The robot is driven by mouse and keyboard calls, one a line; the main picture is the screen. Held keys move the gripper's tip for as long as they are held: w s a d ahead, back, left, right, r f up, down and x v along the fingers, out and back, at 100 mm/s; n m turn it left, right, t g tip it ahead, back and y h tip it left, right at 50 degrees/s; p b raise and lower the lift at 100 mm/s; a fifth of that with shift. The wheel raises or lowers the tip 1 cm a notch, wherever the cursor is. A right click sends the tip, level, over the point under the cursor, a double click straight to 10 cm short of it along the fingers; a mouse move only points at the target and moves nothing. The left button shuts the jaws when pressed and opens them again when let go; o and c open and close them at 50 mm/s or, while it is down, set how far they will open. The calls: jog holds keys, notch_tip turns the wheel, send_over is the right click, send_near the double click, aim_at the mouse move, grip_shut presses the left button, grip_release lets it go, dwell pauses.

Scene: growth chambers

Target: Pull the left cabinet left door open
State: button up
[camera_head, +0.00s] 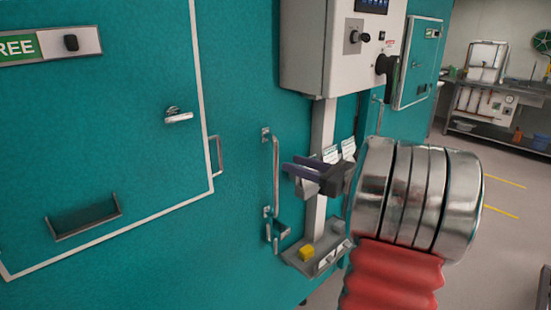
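A teal cabinet front fills the left and middle of the view. On it is a door panel (110,140) with a pale border, which looks shut. A silver lever (178,117) sits near its right side, and a small upright handle (218,155) is at its right border. A longer upright bar handle (276,170) stands further right on the teal face. My gripper (290,163) has two dark fingers that look slightly apart and empty. They point left toward the bar handle and overlap or nearly overlap it in the picture. I cannot tell whether they touch it.
A white control box (335,50) with a black knob hangs above my gripper on a grey post. A small shelf (300,262) with a yellow block (306,252) is below. Another teal door (418,60) is behind. Open floor and a steel bench (500,85) lie at right.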

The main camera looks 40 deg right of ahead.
jog(key=x, duration=0.8)
jog(key=shift+c, duration=0.2)
grip_shut()
